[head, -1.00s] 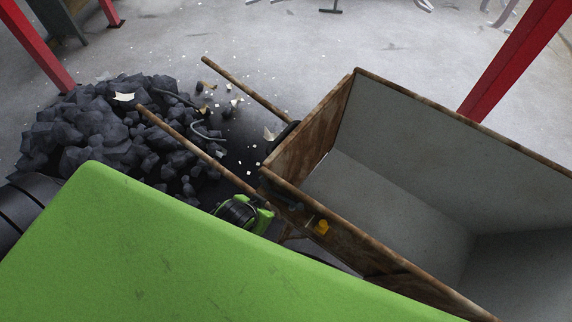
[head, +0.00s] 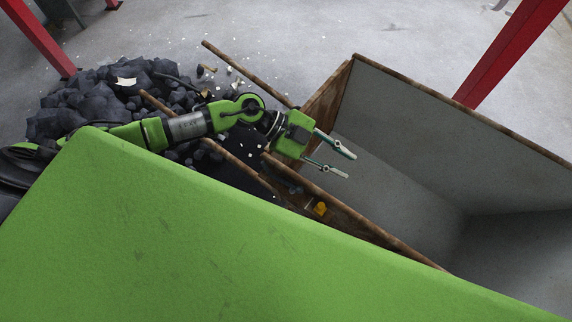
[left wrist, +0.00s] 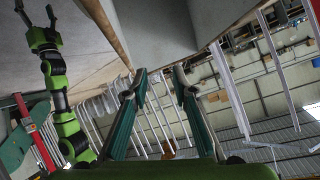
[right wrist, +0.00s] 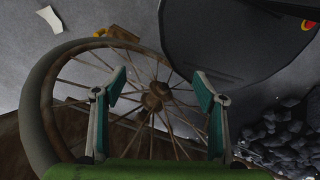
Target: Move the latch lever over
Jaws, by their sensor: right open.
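A small yellow piece (head: 320,208), which looks like the latch lever, sits on the near outer side of the rusty cart (head: 395,245) in the head view. Its exact tilt is too small to tell. My left gripper (head: 349,165) is open and empty, reaching over the cart's near left corner, above and beyond the yellow piece. Its open fingers also show in the left wrist view (left wrist: 160,75). My right gripper (right wrist: 160,80) is open and empty in the right wrist view, in front of a spoked cart wheel. It is hidden in the head view.
The cart's grey inside (head: 400,180) is empty. Two wooden handles (head: 245,75) extend left from it. A heap of dark coal (head: 85,100) lies on the floor at the left. A red post (head: 515,50) stands behind the cart. The spoked wheel (right wrist: 155,95) shows up close.

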